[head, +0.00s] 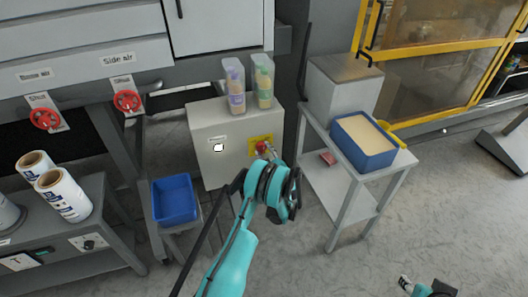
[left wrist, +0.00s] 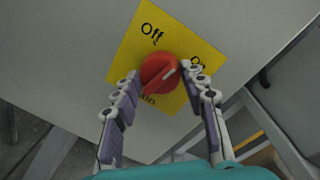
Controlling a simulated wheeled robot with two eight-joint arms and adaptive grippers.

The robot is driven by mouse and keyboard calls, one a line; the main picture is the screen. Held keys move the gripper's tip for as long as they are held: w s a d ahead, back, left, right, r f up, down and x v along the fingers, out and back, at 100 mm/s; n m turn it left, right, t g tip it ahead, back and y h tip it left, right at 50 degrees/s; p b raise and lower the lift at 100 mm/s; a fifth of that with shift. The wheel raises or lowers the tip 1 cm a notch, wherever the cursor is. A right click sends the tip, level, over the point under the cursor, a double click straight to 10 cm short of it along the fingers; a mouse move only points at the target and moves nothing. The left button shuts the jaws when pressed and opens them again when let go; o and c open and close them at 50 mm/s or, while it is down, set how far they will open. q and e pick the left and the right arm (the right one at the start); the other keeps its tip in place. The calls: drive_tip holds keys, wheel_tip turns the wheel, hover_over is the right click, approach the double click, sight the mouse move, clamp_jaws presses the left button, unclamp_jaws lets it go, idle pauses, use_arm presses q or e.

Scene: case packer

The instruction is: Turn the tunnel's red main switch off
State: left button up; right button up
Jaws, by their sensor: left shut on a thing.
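The red main switch (left wrist: 160,73) is a round knob on a yellow plate (left wrist: 145,30) marked Off, On and Main. In the head view the switch (head: 261,146) shows on the front of a grey cabinet (head: 205,135), just beyond my left gripper (head: 267,155). In the left wrist view my left gripper (left wrist: 160,74) has one finger on each side of the knob and is shut on it. The On and Main labels are partly covered. My right gripper (head: 424,287) shows only in part at the bottom right; its jaws are unclear.
Two bottles (head: 235,87) (head: 263,84) stand on the cabinet. A side table holds a blue tray (head: 368,158) to the right. Open floor lies at the right.

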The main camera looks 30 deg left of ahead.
use_arm(q)
drive_tip(key=n, duration=1)
drive_tip(key=shift+a+t+h, duration=0.1)
drive_tip(key=shift+t+h, duration=0.2)
drive_tip(key=shift+h, duration=0.1)
drive_tip(key=shift+n, duration=0.4)
drive_tip(key=o, duration=1.2)
drive_tip(key=shift+c, duration=0.2)
drive_tip(key=shift+r, duration=0.1)
